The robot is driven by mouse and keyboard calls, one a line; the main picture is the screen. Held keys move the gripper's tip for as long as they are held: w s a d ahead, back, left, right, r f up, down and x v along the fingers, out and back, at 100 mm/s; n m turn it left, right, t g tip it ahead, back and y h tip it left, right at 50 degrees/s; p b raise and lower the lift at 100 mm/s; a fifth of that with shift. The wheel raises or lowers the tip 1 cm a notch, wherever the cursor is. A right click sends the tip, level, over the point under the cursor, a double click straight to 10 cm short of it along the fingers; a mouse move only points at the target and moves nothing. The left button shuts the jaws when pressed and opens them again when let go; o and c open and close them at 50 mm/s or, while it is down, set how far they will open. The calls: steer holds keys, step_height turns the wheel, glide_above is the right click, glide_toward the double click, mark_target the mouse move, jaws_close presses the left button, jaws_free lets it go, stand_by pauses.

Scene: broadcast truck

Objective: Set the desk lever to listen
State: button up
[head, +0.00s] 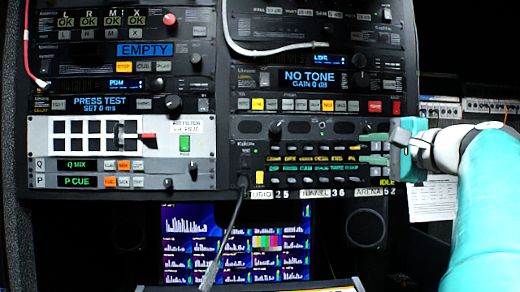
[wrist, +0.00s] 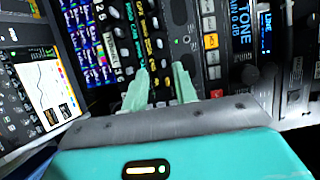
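A black intercom panel (head: 310,130) with rows of small levers (head: 315,156) and yellow and green lettering sits in the right rack. I cannot make out which lever is marked desk, or its position. My gripper (head: 368,148) is at the panel's right end, its two pale green fingers pointing left, one above the other. In the wrist view my gripper (wrist: 161,85) is open, with a clear gap between the fingertips and the lever rows (wrist: 150,30) ahead. Nothing is visibly held. Whether a finger touches a lever cannot be told.
A white panel (head: 205,133) with a red-tipped handle (head: 147,136) is on the left. A NO TONE unit (head: 310,78) is above. A screen (head: 236,245) is below, and a paper sheet (head: 432,200) hangs at the right.

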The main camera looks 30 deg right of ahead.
mark_target(328, 148)
steer(key=w, duration=0.4)
steer(key=w+d, duration=0.1)
steer(key=w, duration=0.6)
steer(key=shift+w+d, duration=0.2)
steer(key=shift+w, duration=0.15)
jaws_close()
